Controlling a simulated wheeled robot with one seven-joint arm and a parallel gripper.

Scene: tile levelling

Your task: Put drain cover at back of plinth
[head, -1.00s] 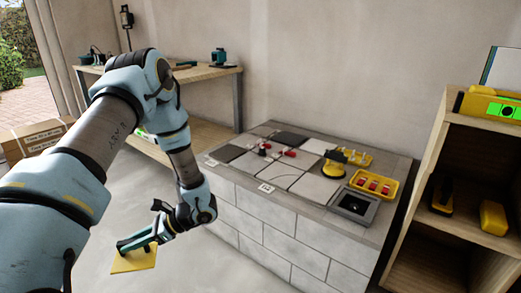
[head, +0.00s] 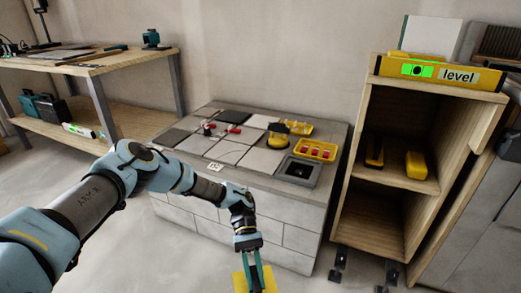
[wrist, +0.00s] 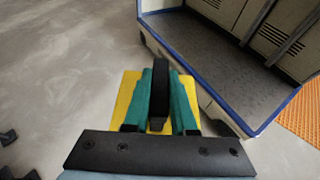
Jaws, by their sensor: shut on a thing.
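My gripper (head: 249,272) is shut on the black handle (wrist: 160,92) of a flat yellow plate (head: 241,280). It holds the plate low in front of the plinth (head: 240,218), apart from it. In the wrist view the yellow plate (wrist: 127,97) shows beneath the green fingers. The plinth has grey block sides and a tiled top. A grey square frame with a dark centre (head: 298,171), perhaps the drain cover, lies at its front right corner. I cannot tell for certain which thing is the drain cover.
On the plinth stand a yellow tray of red pieces (head: 316,150), another yellow tray (head: 299,127) and a yellow-and-black tool (head: 278,138). A wooden shelf (head: 364,180) with a yellow level (head: 440,72) stands at right. A workbench (head: 110,62) stands at back left.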

